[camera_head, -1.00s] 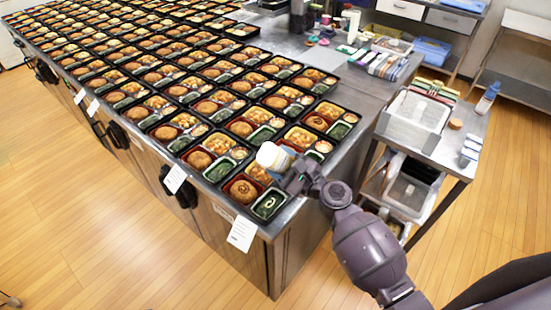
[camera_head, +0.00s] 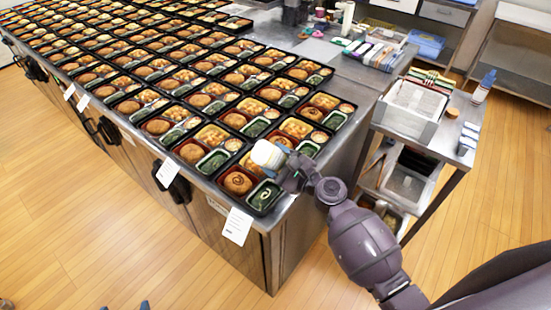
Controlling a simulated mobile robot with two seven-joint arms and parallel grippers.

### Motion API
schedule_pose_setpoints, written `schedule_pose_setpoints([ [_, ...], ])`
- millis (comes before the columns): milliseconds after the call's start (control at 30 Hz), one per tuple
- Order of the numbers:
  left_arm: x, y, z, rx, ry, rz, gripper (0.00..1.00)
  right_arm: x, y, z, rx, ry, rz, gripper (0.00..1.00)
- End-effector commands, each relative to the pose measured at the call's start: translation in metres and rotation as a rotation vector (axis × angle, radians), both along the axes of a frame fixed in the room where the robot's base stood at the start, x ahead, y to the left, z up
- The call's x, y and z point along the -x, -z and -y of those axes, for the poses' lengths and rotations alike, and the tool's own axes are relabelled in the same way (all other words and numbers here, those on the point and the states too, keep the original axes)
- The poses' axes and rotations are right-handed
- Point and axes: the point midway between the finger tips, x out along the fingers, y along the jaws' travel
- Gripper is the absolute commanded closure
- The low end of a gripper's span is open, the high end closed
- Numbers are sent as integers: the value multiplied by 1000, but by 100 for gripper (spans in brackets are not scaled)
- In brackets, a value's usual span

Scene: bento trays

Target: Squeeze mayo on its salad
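My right gripper (camera_head: 290,178) is at the near corner of the counter and appears shut on a white bottle (camera_head: 267,155). The bottle is tilted over the nearest bento tray (camera_head: 251,209) and hides part of its food. The green salad (camera_head: 265,196) in that tray's front right compartment carries a pale swirl. The brown patty (camera_head: 238,183) to its left shows a darker swirl on top. The bottle's tip is hard to make out. My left gripper is not in view.
Rows of filled bento trays (camera_head: 207,132) cover the steel counter (camera_head: 225,209). A cart (camera_head: 437,143) with white containers stands to the right. A white label (camera_head: 237,226) hangs on the counter's front. Wooden floor lies open at the left.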

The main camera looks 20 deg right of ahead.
Motion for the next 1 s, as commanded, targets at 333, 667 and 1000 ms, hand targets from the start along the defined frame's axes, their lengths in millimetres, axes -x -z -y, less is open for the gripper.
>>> schedule_pose_setpoints([
  [333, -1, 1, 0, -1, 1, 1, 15, -5, 0, -4, 0, -1, 1, 64],
  [667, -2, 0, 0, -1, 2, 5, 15, -7, 0, -5, 0, -1, 1, 64],
  [1000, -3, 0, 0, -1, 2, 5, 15, -2, 0, -1, 0, 1, 0, 64],
])
